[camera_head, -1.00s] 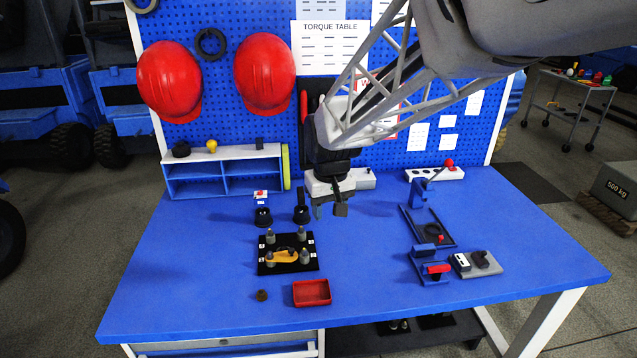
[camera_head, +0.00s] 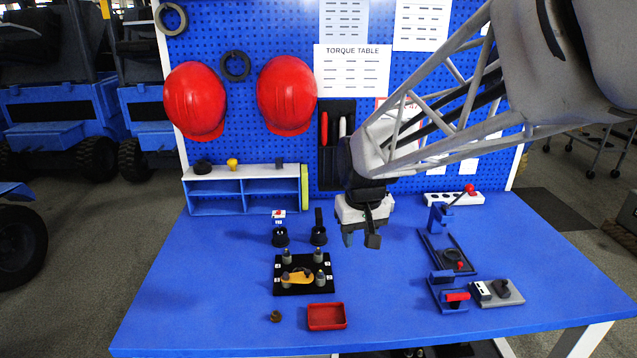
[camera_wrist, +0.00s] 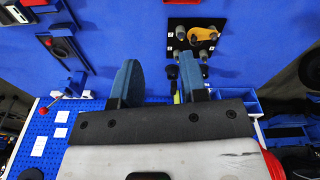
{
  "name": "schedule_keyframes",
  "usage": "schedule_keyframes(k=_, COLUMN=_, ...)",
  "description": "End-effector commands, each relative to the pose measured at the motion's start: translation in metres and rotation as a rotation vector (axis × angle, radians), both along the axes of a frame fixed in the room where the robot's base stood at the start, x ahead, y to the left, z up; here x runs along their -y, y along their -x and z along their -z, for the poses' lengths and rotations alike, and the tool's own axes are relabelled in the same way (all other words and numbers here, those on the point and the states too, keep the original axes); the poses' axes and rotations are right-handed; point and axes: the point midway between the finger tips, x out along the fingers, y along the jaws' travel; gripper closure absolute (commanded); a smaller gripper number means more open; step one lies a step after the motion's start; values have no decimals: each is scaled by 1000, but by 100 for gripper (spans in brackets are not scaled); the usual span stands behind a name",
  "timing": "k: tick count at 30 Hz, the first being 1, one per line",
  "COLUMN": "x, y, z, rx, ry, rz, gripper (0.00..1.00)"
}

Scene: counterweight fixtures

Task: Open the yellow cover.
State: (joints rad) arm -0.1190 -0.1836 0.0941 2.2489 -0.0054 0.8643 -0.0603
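The yellow cover (camera_head: 297,278) lies flat on a black plate (camera_head: 282,289) with several grey posts and small numbered labels. It also shows in the wrist view (camera_wrist: 202,34), beyond the fingers. A dark piece sits on top of the cover, too small to make out. My gripper (camera_head: 361,239) hangs above the table, behind and to the right of the plate, apart from the cover. In the wrist view my gripper (camera_wrist: 160,70) has its two blue fingers spread, with nothing between them.
A red tray (camera_head: 327,317) and a small brown part (camera_head: 276,316) lie in front of the plate. Two black cups (camera_head: 319,236) stand behind it. Fixtures with red handles (camera_head: 456,296) stand to the right. Between plate and fixtures the blue table is clear.

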Motion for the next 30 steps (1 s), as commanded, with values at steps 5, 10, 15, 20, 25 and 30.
schedule_keyframes(k=5, x=-1, y=-5, z=1, rx=-5, ry=0, rz=2, gripper=88)
schedule_keyframes(k=10, x=-7, y=-21, z=4, rx=-27, ry=-1, rz=11, gripper=100)
schedule_keyframes(k=15, x=-17, y=-50, z=11, rx=-63, ry=-3, rz=29, gripper=100)
schedule_keyframes(k=20, x=-29, y=-83, z=21, rx=-107, ry=-4, rz=51, gripper=100)
schedule_keyframes(k=25, x=-42, y=-117, z=35, rx=-152, ry=-3, rz=75, gripper=100)
schedule_keyframes(k=30, x=-57, y=-150, z=52, rx=-198, ry=1, rz=96, gripper=100)
